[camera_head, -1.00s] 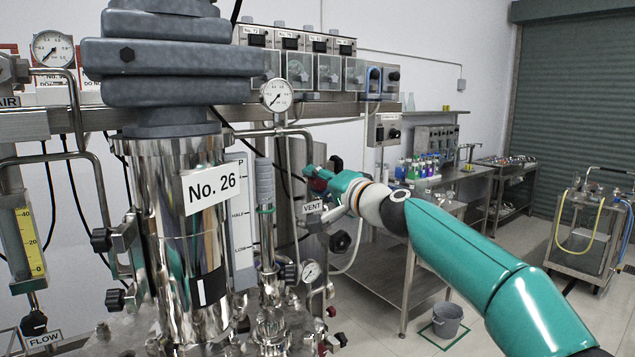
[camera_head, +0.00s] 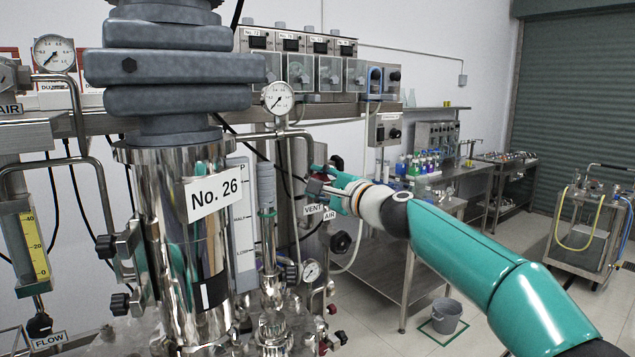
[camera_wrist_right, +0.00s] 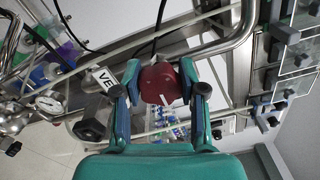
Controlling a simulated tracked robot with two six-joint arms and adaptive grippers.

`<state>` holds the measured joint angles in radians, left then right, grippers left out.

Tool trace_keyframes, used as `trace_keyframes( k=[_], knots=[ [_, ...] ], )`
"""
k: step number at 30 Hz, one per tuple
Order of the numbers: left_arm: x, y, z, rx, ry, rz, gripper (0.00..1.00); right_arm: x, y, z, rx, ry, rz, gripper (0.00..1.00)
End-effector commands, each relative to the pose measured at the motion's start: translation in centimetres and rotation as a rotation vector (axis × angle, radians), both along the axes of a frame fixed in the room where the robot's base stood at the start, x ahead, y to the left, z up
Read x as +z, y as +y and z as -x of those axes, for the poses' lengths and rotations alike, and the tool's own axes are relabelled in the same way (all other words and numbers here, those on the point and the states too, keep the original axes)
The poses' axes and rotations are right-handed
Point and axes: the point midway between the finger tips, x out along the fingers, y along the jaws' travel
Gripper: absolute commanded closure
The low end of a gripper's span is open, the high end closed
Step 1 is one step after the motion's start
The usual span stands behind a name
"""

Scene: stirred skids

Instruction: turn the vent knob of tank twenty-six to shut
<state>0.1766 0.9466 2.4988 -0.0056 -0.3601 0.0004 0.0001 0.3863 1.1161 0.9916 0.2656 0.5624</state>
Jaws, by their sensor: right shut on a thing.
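Tank twenty-six is the shiny steel vessel (camera_head: 172,255) left of centre in the head view, with its label "No. 26" (camera_head: 214,193). The vent knob (camera_wrist_right: 160,84) is dark red with a white pointer mark, and sits between my right gripper's fingers in the wrist view. My right gripper (camera_wrist_right: 161,70) is shut on it, one finger on each side. In the head view the right gripper (camera_head: 322,183) is right of the tank, just above the VENT label (camera_head: 313,209), and mostly hides the knob. My left gripper is not in view.
An AIR label (camera_head: 330,216) and a black knob (camera_head: 340,243) are close below the right gripper. A pressure gauge (camera_head: 278,98) and steel pipes are around it. A grey bucket (camera_head: 446,317) stands on the floor; a bench with bottles (camera_head: 424,165) is behind.

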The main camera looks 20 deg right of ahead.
Motion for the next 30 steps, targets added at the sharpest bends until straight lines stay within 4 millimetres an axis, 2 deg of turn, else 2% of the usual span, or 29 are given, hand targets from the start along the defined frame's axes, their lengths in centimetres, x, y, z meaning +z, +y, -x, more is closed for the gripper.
trace_keyframes(
  k=[1,17,18,21,22,30],
  knots=[
    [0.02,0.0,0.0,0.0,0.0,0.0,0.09,-0.48,-0.16,-0.12,-0.002,0.012,-0.015,0.94],
    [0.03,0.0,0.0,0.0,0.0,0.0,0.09,-0.72,-0.06,-0.17,0.0,0.022,-0.04,0.94],
    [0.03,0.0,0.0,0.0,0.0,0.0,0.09,-0.73,-0.06,-0.17,0.0,0.022,-0.04,0.53],
    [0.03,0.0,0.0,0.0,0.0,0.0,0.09,-0.63,-0.05,-0.15,0.0,0.019,-0.04,0.36],
    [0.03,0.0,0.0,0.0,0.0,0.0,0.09,-0.58,-0.05,-0.14,0.0,0.019,-0.039,0.34],
    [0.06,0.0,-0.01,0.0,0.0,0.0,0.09,-0.29,0.0,-0.05,0.001,0.014,-0.038,0.34]
  ],
)
